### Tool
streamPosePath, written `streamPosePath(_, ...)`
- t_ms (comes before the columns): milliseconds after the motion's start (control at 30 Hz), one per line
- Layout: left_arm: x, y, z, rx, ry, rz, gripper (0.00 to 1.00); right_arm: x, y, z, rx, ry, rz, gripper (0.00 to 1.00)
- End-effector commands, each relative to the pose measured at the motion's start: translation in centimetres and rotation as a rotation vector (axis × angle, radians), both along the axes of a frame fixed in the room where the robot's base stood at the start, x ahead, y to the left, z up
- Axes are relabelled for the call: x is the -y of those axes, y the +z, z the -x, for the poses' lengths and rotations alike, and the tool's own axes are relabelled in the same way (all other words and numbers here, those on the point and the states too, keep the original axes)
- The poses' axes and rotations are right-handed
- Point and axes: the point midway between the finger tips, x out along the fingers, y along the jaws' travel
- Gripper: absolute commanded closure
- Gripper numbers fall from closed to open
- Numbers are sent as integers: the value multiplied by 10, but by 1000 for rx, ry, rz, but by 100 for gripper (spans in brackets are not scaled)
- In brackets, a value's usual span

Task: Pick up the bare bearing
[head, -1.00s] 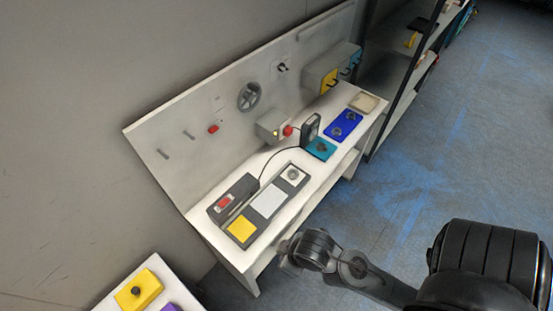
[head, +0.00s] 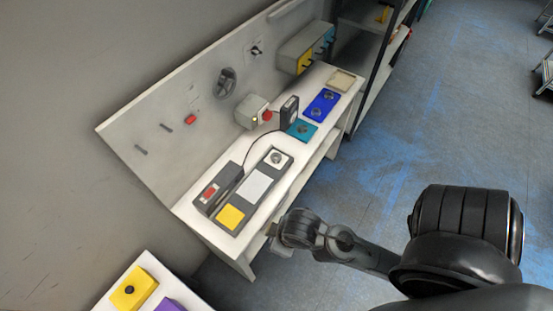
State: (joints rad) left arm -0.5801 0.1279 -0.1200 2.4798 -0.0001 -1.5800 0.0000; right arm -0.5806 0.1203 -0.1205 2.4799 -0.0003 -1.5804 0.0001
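Several small round grey parts that look like bearings sit on the white bench. One (head: 276,158) rests on a white square at the far end of a dark tray (head: 260,167). Another (head: 302,129) is on a teal plate (head: 292,131), and two more, a nearer one (head: 315,112) and a farther one (head: 326,96), are on a blue plate (head: 322,104). I cannot tell which is the bare bearing. My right gripper (head: 275,240) is at the bench's front edge, apart from these parts; its fingers are too small and dark to read. My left gripper is out of view.
A black scanner-like device (head: 289,112) stands behind the teal plate, with a cable. A dark box with a red label (head: 210,192) lies beside the tray. An empty beige tray (head: 342,80) is at the far end. A second table (head: 125,277) holds yellow and purple blocks.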

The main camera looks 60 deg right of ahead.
Motion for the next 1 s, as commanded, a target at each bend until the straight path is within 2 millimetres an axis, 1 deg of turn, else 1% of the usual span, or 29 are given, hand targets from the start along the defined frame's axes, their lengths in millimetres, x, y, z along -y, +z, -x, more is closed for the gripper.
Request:
streamPosePath(467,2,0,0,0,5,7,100,0,0,0,0,0,0,100)
streamPosePath(567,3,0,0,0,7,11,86,0,0,0,0,0,0,100)
streamPosePath(1000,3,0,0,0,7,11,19,0,0,0,0,0,1,100)
